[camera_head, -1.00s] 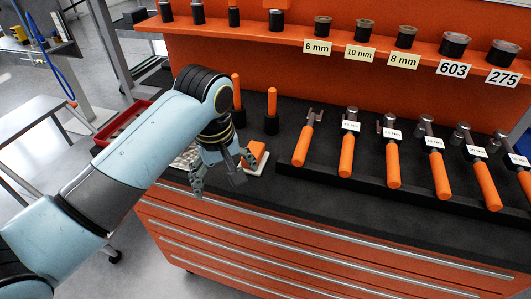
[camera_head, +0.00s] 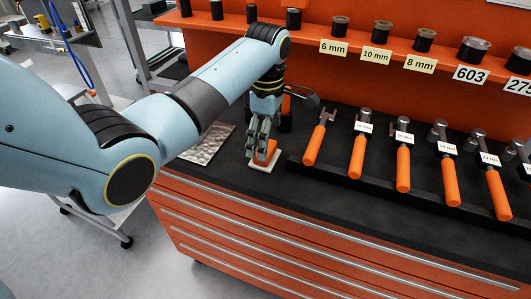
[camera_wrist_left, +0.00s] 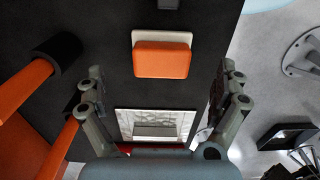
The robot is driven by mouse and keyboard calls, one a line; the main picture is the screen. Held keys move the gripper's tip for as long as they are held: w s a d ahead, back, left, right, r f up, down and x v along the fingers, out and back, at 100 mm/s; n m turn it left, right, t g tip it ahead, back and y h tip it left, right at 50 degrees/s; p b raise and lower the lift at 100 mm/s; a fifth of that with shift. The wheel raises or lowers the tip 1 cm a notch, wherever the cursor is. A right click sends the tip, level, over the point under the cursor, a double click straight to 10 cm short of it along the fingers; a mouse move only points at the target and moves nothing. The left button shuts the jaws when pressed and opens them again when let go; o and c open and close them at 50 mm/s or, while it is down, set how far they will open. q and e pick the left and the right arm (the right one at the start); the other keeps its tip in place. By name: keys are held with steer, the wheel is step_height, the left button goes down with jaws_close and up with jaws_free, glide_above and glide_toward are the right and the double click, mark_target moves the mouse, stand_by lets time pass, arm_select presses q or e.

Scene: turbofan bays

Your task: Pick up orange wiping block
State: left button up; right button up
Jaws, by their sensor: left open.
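The orange wiping block (camera_head: 271,149) lies on a white pad (camera_head: 264,163) on the dark bench top, near its front edge. In the left wrist view the block (camera_wrist_left: 162,64) sits ahead of my fingers, centred between them, with the white pad edge (camera_wrist_left: 162,36) behind it. My left gripper (camera_head: 261,152) is above and beside the block, pointing down, and partly covers it. In the left wrist view the left gripper (camera_wrist_left: 162,88) has its fingers wide apart with nothing between them. My right gripper does not show.
Orange-handled torque tools (camera_head: 358,150) lie in a row to the right. A patterned metal plate (camera_head: 207,144) lies left of the block. Sockets stand on the orange shelf (camera_head: 372,38) behind. Orange-handled tools in black holders (camera_wrist_left: 58,55) stand close to the left gripper.

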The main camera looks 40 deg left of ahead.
mark_target(273, 154)
arm_select(q)
step_height(273, 154, down, 5)
steer(key=shift+s+a+r+p, duration=0.1)
steer(key=shift+a+p, duration=0.05)
steer(key=shift+p, duration=0.15)
steer(key=shift+s, duration=0.1)
steer(key=c, duration=1.4)
